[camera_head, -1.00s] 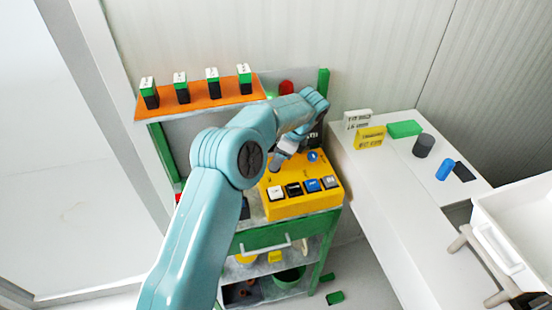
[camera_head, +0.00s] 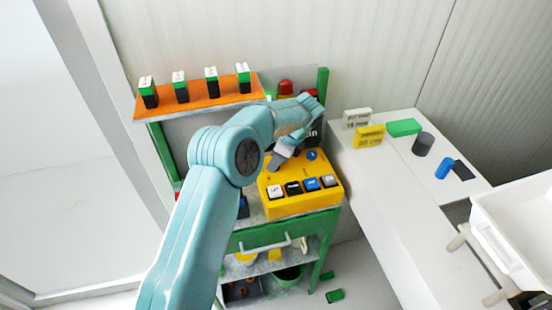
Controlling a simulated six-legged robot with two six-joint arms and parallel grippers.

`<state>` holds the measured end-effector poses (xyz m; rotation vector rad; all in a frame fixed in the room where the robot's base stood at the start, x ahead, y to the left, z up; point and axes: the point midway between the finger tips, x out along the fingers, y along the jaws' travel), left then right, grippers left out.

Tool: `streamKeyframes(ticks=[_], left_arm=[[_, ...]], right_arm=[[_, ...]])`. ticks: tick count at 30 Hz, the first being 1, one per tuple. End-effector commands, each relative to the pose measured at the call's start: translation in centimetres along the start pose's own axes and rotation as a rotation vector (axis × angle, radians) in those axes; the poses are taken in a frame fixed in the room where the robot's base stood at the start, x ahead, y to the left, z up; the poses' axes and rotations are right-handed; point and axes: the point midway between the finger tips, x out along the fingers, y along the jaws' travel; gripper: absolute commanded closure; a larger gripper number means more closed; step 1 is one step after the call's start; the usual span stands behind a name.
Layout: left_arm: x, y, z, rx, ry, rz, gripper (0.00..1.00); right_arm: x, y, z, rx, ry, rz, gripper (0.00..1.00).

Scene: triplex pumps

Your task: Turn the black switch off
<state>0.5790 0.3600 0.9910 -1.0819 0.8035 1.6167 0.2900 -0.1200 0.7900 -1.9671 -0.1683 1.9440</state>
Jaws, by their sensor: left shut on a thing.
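The yellow control box (camera_head: 286,207) sits on the bench top. Its front row has a white button (camera_head: 275,192), a black button (camera_head: 293,188), a blue button (camera_head: 311,184) and a grey button (camera_head: 329,181). A round blue switch (camera_head: 312,155) shows at the back right of its top. My left gripper (camera_head: 278,161) reaches down to the back left of the box's top, left of the blue switch. It is shut on the black switch there, which the fingers largely hide. My right gripper is out of view.
An orange shelf (camera_head: 200,96) with several green-and-black blocks stands behind. A red lamp (camera_head: 285,87) is behind my wrist. A white table (camera_head: 385,190) at right holds a yellow box (camera_head: 369,137), a green block (camera_head: 404,128) and cylinders. A white bin (camera_head: 515,225) is at far right.

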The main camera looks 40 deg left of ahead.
Motion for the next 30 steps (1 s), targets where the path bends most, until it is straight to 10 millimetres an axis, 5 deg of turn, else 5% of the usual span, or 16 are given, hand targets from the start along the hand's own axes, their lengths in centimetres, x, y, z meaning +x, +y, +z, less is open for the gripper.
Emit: streamKeyframes(ticks=[30], left_arm=[[-0.13,0.45,0.43,0.768,-0.004,-0.318,0.88]], right_arm=[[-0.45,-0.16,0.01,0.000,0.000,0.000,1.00]])
